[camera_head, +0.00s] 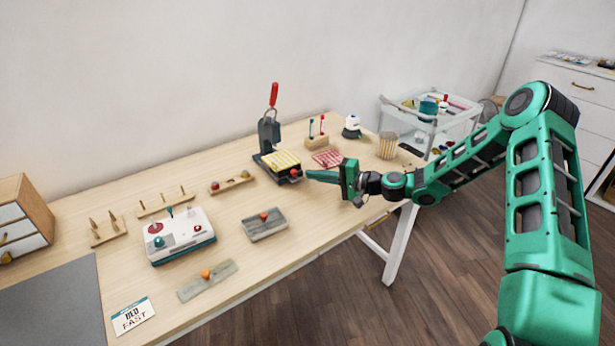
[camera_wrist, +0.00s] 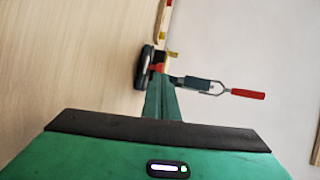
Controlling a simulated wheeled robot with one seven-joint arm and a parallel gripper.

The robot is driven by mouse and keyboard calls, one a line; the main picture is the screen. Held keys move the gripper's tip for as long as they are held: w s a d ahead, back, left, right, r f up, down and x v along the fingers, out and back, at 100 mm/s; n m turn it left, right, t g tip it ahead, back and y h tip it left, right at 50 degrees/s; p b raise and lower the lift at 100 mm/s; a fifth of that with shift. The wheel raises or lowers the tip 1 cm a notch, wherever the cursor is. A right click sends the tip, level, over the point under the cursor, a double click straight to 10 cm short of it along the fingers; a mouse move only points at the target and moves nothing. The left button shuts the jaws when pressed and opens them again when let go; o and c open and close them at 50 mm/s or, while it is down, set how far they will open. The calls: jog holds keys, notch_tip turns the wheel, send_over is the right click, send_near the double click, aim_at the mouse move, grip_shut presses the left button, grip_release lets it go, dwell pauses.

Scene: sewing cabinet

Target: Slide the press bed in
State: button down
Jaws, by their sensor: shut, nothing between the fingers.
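The press (camera_head: 266,136), dark with a raised red handle (camera_head: 273,95), stands at the back of the table. Its bed (camera_head: 280,160), with a yellowish striped top, sticks out from the base toward the front. A red knob (camera_head: 295,173) is at the bed's front end. My green gripper (camera_head: 309,174) is shut and empty, its fingertips right at the knob. In the wrist view, the fingertips (camera_wrist: 160,80) point at the red knob (camera_wrist: 157,68) and partly cover the front of the bed; I cannot tell whether they touch. The press (camera_wrist: 198,83) lies sideways in that view.
A red-and-white patterned piece (camera_head: 327,158) lies right behind my gripper. A wooden cup (camera_head: 388,146) and a small white-and-dark object (camera_head: 352,127) stand at the right. A grey block with a knob (camera_head: 265,226) and a white control box (camera_head: 180,236) are in front, left. The table's front edge is close.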

jog(key=v, duration=1)
jog(key=shift+w+d, duration=0.1)
jog(key=shift+d, duration=0.1)
jog(key=shift+s+f+n+g, duration=0.15)
jog(key=shift+s+n+g, duration=0.15)
jog(key=shift+s+g, duration=0.15)
jog(key=s+n+g+h, duration=0.1)
jog(key=s, duration=0.1)
jog(key=s+d+f+n+g+h, duration=0.1)
jog(key=s, duration=0.1)
jog(key=s+d+g+h, duration=0.1)
jog(key=s, duration=0.1)
jog(key=shift+s+d+f+n+g+h, duration=0.2)
jog(key=shift+s+f+n+g+h, duration=0.1)
jog(key=shift+s+f+n, duration=0.1)
jog(key=s+d+r+g+h, duration=0.2)
jog(key=s+d+r+h, duration=0.25)
jog(key=s+d, duration=0.5)
jog(key=s+d+r+g+h, duration=0.1)
jog(key=s+d+r+h, duration=0.5)
jog(key=s, duration=0.6)
jog(key=s+d+r+m, duration=0.1)
jog(key=s+d+r, duration=0.1)
jog(key=s, duration=0.6)
jog(key=s+d+r+m+g, duration=0.1)
jog(key=s+d+r+m, duration=0.1)
jog(key=s, duration=0.6)
jog(key=shift+d+r+y, duration=0.3)
jog(key=shift+r+y, duration=0.1)
jog(key=shift+y, duration=0.05)
